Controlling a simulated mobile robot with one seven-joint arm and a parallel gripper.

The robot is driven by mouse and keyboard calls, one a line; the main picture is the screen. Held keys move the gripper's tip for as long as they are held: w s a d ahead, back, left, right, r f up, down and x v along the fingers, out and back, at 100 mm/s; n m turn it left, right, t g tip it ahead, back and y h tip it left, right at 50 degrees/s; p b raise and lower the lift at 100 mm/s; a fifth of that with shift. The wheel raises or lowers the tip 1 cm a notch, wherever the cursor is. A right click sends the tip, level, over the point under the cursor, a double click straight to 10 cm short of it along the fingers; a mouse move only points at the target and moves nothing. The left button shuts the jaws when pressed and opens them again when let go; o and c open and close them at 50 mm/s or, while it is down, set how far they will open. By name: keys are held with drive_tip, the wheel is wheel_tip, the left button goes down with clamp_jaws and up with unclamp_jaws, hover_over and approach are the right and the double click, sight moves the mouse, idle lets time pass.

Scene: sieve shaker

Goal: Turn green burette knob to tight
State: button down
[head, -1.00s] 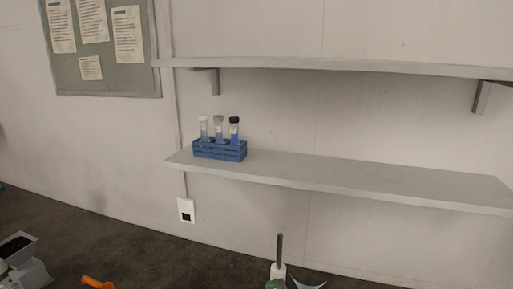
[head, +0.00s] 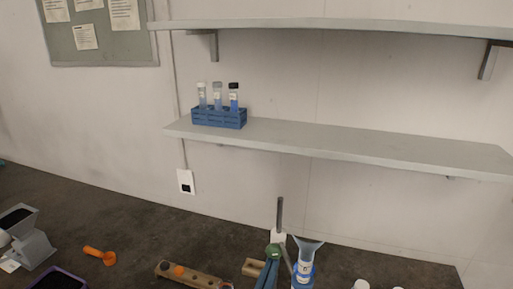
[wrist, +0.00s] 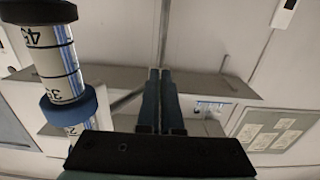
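A green rounded part (head: 272,251), which looks like the burette knob, sits low in the head view, left of the grey stand rod (head: 280,215). Dark teal bars (head: 268,274) that match my fingers reach up to just below it. Right of it stands a cylinder with a clear funnel top and a blue ring (head: 303,275). In the wrist view my gripper (wrist: 160,72) has its two teal fingers side by side, almost touching. No green knob shows between them there. A graduated tube (wrist: 52,62) with a blue ring is close on the left.
On the dark bench lie an orange scoop (head: 100,255), a wooden block with holes (head: 190,275) and a grey hopper-like device (head: 25,245). A shelf (head: 340,150) holds a blue tube rack (head: 218,118). The bench is clear between the scoop and the wall.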

drive_tip(key=shift+w+a+r+b, duration=0.15)
drive_tip(key=shift+a+r+b, duration=0.2)
drive_tip(key=shift+b, duration=0.1)
drive_tip(key=shift+f, duration=0.15)
drive_tip(key=shift+f+b, duration=0.4)
drive_tip(key=shift+b, duration=0.35)
drive_tip(key=b+v, duration=0.2)
drive_tip(key=v, duration=0.4)
drive_tip(key=shift+f, duration=0.1)
